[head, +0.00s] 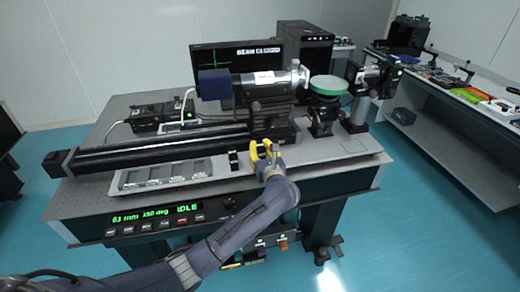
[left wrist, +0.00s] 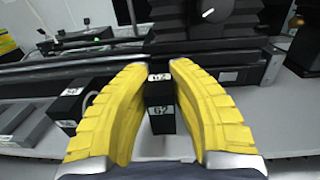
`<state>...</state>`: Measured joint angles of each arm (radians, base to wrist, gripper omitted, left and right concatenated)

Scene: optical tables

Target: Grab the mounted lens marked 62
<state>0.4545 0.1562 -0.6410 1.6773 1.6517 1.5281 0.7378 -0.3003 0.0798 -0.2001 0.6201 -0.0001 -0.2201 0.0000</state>
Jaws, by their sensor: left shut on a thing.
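The mounted lens marked 62 (left wrist: 161,119) is a small black block with white labels, seen between the yellow fingers in the left wrist view. My left gripper (head: 264,150) is shut on it, one finger on each side, at the front of the optical table. The fingers of the left gripper (left wrist: 162,82) hide the block's sides, and I cannot tell whether it still touches the table. In the head view the block is hidden by the gripper. My right gripper is not in view.
Another black mount (head: 233,161) stands just left of my gripper, also in the left wrist view (left wrist: 72,104). A shallow tray (head: 122,186) lies farther left. A long black rail (head: 150,151) and a carriage (head: 270,120) stand behind. The tabletop to the right (head: 325,148) is fairly clear.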

